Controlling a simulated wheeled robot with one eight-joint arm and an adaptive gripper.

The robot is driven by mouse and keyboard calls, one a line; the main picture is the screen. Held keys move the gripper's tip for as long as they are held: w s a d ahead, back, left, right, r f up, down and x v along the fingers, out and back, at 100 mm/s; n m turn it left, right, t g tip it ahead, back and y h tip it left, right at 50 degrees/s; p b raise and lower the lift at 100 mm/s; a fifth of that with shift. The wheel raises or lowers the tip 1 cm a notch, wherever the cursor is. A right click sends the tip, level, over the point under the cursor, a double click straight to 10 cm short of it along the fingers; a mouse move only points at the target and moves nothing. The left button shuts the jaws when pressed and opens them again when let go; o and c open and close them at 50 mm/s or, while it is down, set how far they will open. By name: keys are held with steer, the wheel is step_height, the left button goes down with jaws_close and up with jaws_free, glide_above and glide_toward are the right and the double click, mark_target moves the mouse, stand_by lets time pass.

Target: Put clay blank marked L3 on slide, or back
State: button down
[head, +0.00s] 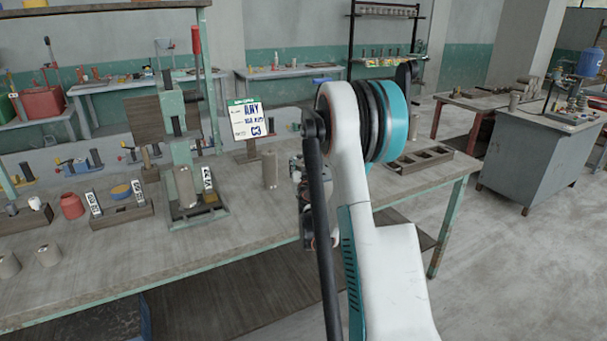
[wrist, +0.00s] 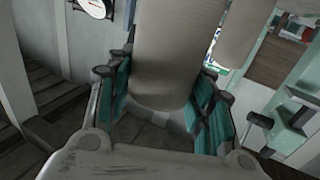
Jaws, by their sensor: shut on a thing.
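My gripper (wrist: 162,95) is shut on a grey-beige clay blank (wrist: 170,45) in the wrist view, a teal pad on either side of it. No mark is readable on this blank, so I cannot tell if it is L3. In the head view my arm hides the fingers and the held blank. A green press (head: 180,130) stands on the bench, with an upright clay blank (head: 184,187) on its base. Another upright blank (head: 270,169) stands on the bench to the right of the press. I cannot make out a separate slide.
A wooden compartment tray (head: 420,158) lies at the bench's right end; dark tray walls (wrist: 55,97) show below the held blank. Wooden holders with labels (head: 120,213) and two short blanks (head: 48,255) are at left.

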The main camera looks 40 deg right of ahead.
steer(key=shift+f, duration=1.05)
steer(key=c, duration=0.8)
jaws_free()
steer(key=shift+o, duration=0.2)
steer(key=shift+r, duration=0.2)
steer(key=shift+s+a, duration=0.2)
steer(key=shift+s, duration=0.1)
steer(key=v, duration=1.1)
steer(key=shift+p, duration=0.4)
steer(key=shift+s, duration=0.1)
